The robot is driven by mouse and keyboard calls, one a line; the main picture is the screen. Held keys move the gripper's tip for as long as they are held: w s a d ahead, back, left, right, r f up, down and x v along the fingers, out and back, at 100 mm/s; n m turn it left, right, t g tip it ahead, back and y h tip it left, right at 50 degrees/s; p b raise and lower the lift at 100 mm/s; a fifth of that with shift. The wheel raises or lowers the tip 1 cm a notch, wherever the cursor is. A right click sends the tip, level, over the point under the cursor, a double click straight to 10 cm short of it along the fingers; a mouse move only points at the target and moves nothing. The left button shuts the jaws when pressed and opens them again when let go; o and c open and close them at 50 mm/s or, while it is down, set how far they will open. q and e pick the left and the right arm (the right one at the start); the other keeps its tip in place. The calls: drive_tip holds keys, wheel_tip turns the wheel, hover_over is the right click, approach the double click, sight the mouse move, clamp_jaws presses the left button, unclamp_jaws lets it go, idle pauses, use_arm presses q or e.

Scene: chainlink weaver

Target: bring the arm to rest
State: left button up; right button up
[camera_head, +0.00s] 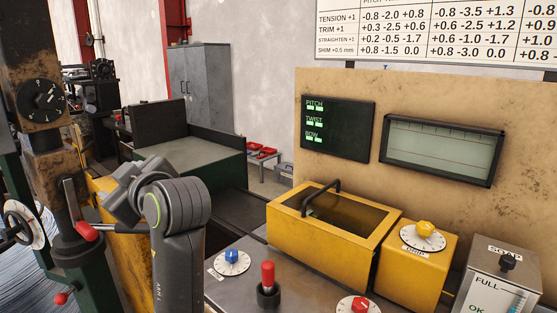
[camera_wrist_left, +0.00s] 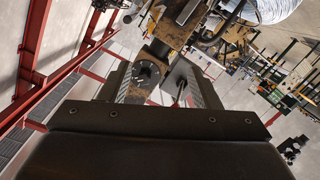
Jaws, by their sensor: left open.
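My left arm (camera_head: 178,235) stands upright in the lower left of the head view, bent at a grey joint. Its wrist and gripper extend to the left, near a machine column, and the fingers are hard to make out there. In the left wrist view my left gripper (camera_wrist_left: 155,78) is open, its two fingers apart with nothing held between them. Behind the fingers is a black dial (camera_wrist_left: 145,75) on the worn machine; the same kind of dial (camera_head: 40,100) shows in the head view. My right gripper is not in view.
A red-handled lever (camera_head: 88,232) is close left of my left wrist. A green-sided bench (camera_head: 185,155) stands behind.

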use_arm(q)
drive_tip(key=s+a+f+m+g+h, duration=0.1)
drive_tip(key=s+a+f+m+h, duration=0.15)
drive_tip(key=f, duration=0.65)
drive_tip(key=s+a+f+m+h, duration=0.1)
drive_tip(key=f+m, duration=0.2)
drive_tip(key=f, duration=0.5)
drive_tip(key=s+a+f+m+g+h, duration=0.1)
drive_tip(key=s+a+f+m, duration=0.1)
drive_tip(key=f, duration=0.7)
drive_tip(key=s+d+f+m+g+h, duration=0.1)
drive_tip(key=s+f+m+g+h, duration=0.2)
drive_tip(key=s+f, duration=0.85)
drive_tip(key=s+d+f+m+g+h, duration=0.1)
drive_tip(key=s+f+m+g+h, duration=0.15)
drive_tip(key=s+f+m, duration=0.85)
drive_tip(key=s+a+f+n+h, duration=0.1)
drive_tip(key=s+f+n, duration=0.2)
drive_tip(key=f, duration=0.9)
drive_tip(key=s+a+f+n, duration=0.15)
drive_tip(key=f+n, duration=0.25)
drive_tip(key=f, duration=0.7)
drive_tip(key=s+d+f+g, duration=0.2)
drive_tip(key=s+f, duration=1.2)
drive_tip(key=shift+h, duration=0.3)
drive_tip(key=shift+s+f+m, duration=0.25)
drive_tip(key=shift+s, duration=0.25)
drive_tip(key=shift+c, duration=0.4)
